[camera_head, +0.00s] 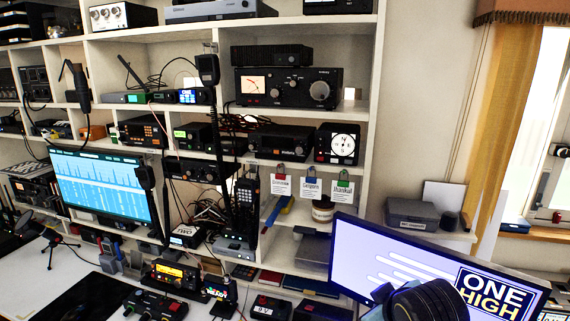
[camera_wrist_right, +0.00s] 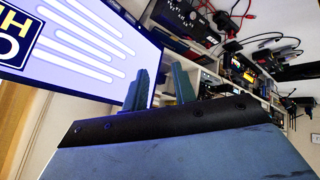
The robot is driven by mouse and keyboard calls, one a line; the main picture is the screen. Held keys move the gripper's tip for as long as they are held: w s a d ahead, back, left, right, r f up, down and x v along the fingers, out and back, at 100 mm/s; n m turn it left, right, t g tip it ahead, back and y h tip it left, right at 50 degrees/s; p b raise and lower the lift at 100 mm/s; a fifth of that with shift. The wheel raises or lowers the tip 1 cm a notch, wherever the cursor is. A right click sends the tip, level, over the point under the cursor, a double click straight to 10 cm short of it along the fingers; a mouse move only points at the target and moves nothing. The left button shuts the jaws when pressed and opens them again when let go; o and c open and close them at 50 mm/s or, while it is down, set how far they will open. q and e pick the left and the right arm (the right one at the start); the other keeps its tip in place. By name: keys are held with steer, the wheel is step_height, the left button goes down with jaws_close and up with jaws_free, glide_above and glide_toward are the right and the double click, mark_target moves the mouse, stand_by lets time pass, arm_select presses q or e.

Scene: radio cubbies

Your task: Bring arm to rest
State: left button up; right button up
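My right gripper (camera_wrist_right: 160,86) shows in the right wrist view. Its two blue fingers stand apart with nothing between them, so it is open and empty. Beyond the fingers are the monitor and the shelf. In the head view, a black rounded part of my right arm covers the lower edge of the right monitor (camera_head: 350,250); the fingers of that arm are not visible there. My left arm and gripper are in neither view.
White cubby shelves (camera_head: 377,90) full of radios fill the left and middle. A second monitor (camera_head: 98,185) and a white desk (camera_head: 75,268) with radio gear are at left. Tags hang from the shelf edge. A grey case (camera_head: 411,215) sits on a ledge by the window.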

steer(key=s+d+f+m+g, duration=0.2)
steer(key=s+f, duration=0.5)
steer(key=s, duration=0.6)
steer(key=s+d+f+m+g, duration=0.25)
steer(key=s+f, duration=0.55)
steer(key=s, duration=0.5)
step_height(320, 180, down, 29)
steer(key=s+g+b, duration=0.2)
steer(key=b, duration=0.2)
steer(key=s+d+f+b, duration=0.2)
steer(key=s+f+b, duration=0.1)
steer(key=s+f, duration=1.2)
step_height(320, 180, down, 3)
steer(key=shift+s+d+r+n+g+b, duration=0.1)
steer(key=shift+s+d+n+g+b, duration=0.15)
steer(key=shift+s+n+g+b, duration=0.1)
steer(key=shift+o, duration=0.3)
